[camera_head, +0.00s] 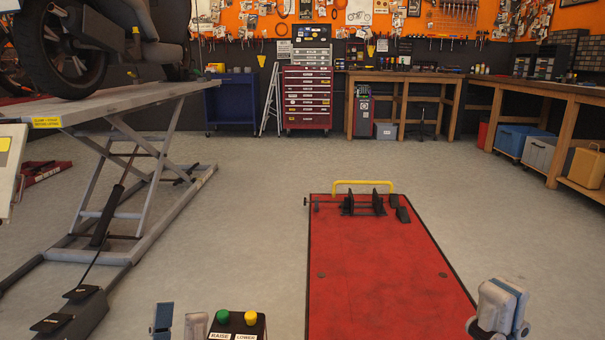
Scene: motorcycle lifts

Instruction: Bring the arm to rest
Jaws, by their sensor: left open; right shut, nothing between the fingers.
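My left gripper (179,320) shows at the bottom edge, left of centre. Its two fingers are apart with nothing between them. It is just left of a black control box (252,328) with a green and a yellow button, labelled RAISE and LOWER. I cannot tell if they touch. My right gripper (500,308) is at the bottom right, shut and empty, over the right edge of the red lift platform (375,265). Most of both arms is out of view.
A raised grey lift (120,102) with a motorcycle (75,50) stands at left, its foot pedals (75,305) near the front. A wheel clamp (365,202) and yellow bar are on the red platform's far end. Workbenches and a red tool chest (307,98) line the back. Grey floor between is clear.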

